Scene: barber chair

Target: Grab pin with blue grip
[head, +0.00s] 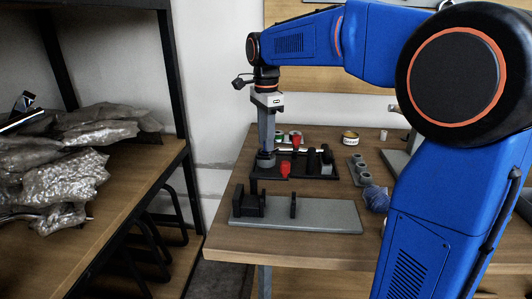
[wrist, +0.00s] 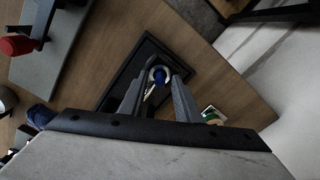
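In the wrist view, a pin with a blue grip (wrist: 159,76) stands in a pale round holder (wrist: 151,73) on a dark tray (wrist: 122,70). My gripper (wrist: 158,78) points down over it with its two grey fingers apart, one on each side of the blue grip. I cannot tell whether the fingers touch it. In the head view, my gripper (head: 266,147) is above the left end of the dark tray (head: 318,176). The blue grip is hidden there by the gripper.
Red-gripped pieces (head: 285,169) and black upright pieces stand on the tray to the right of my gripper. A grey plate with black blocks (head: 330,217) lies in front. A grey row of round holders (head: 359,170) and a blue ball-like item (head: 376,198) lie to the right.

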